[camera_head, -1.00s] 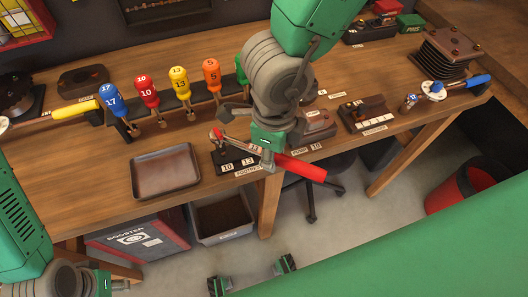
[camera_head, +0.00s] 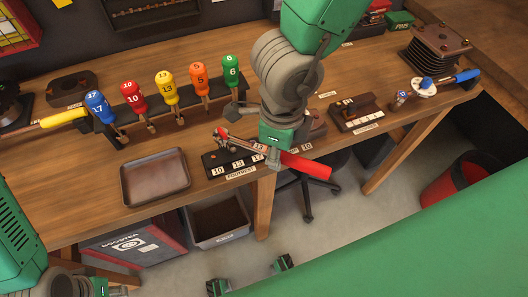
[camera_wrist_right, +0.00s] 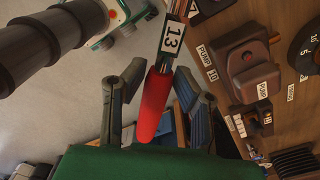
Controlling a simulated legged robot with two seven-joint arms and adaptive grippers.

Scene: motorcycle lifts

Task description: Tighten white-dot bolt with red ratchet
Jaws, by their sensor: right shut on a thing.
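The red ratchet shows its red handle (camera_head: 305,165) and its metal head (camera_head: 222,133) in the head view. My right gripper (camera_head: 268,150) is shut on it. The handle points right past the bench's front edge, and the head is over the footrest block (camera_head: 212,161). I cannot tell whether the head touches a bolt. In the right wrist view the red handle (camera_wrist_right: 152,105) lies between my right gripper's fingers (camera_wrist_right: 153,100), below a "13" label. The white dot is not discernible. My left gripper (camera_head: 118,288) is partly cut off at the bottom left, away from the bench.
An empty metal tray (camera_head: 127,190) lies left of the block. Several numbered screwdrivers stand in a rack (camera_head: 150,98) behind. The pump block (camera_head: 316,127) is right of my right gripper, with another labelled block (camera_head: 355,115) beyond. A red bin (camera_head: 455,185) stands on the floor.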

